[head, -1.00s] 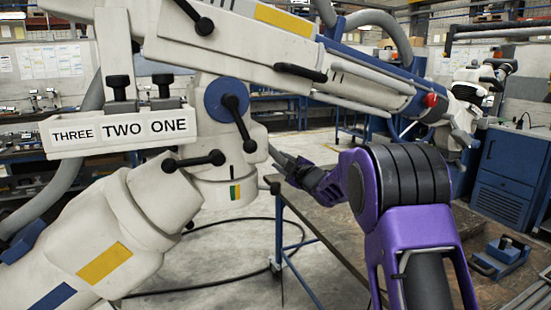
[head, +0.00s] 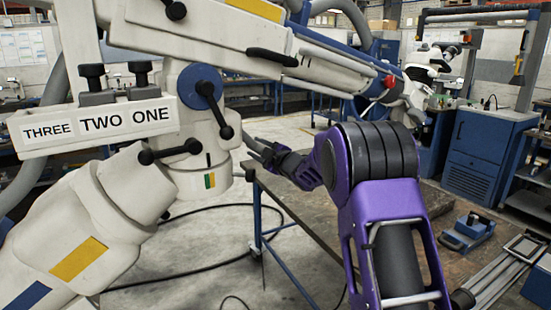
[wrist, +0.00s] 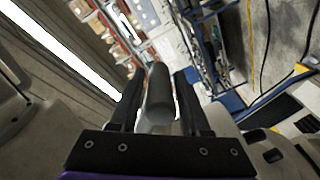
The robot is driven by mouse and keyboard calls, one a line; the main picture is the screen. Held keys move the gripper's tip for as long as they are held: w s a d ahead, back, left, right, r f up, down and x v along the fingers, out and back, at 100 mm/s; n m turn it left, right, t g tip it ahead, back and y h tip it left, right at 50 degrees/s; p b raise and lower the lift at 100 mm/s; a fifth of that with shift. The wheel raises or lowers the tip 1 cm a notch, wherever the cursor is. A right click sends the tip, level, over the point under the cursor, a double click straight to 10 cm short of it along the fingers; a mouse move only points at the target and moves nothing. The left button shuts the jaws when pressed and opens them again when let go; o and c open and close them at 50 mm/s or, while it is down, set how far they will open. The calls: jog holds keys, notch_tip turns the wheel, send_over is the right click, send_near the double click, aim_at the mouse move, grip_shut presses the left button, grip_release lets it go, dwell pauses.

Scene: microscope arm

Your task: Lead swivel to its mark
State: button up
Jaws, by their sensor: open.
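The swivel (head: 190,183) is the pale collar low on the white microscope arm, at left of centre in the head view. Its mark is a small green and yellow patch (head: 210,180), with a short black line just above it. My gripper (head: 252,148) is right of the swivel, with its fingers pointing left toward it. In the wrist view my gripper (wrist: 158,85) is open, with a dark grey rounded bar (wrist: 159,95) between its fingers. I cannot tell whether the fingers touch it. The swivel's far side is hidden.
Black-knobbed levers (head: 170,152) stick out above the swivel. A label bar (head: 97,128) reads THREE, TWO, ONE. A workbench (head: 310,212) stands below my arm, with a blue device (head: 467,232) on it. A blue cabinet (head: 485,155) is at right. A cable lies on the floor.

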jog(key=b+v, duration=0.1)
jog(key=v, duration=1.5)
jog(key=shift+s+b, duration=0.25)
jog(key=shift+b, duration=0.05)
